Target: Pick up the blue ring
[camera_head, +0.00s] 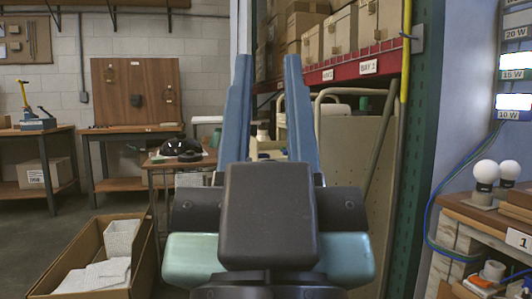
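My gripper (267,60) is in the middle of the picture, with two long blue fingers pointing up and away. The fingers are apart, with nothing visible between them. The dark body of my arm fills the lower middle and hides what lies behind it. I cannot make out a blue ring anywhere in this view.
An open cardboard box (70,262) with white packing pieces stands at lower left. A small wooden table (160,163) holds a dark object (181,146). Workbenches stand at the back left. At right, a wooden bench (470,212) holds white bulbs (486,172), near hanging blue cables (428,215).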

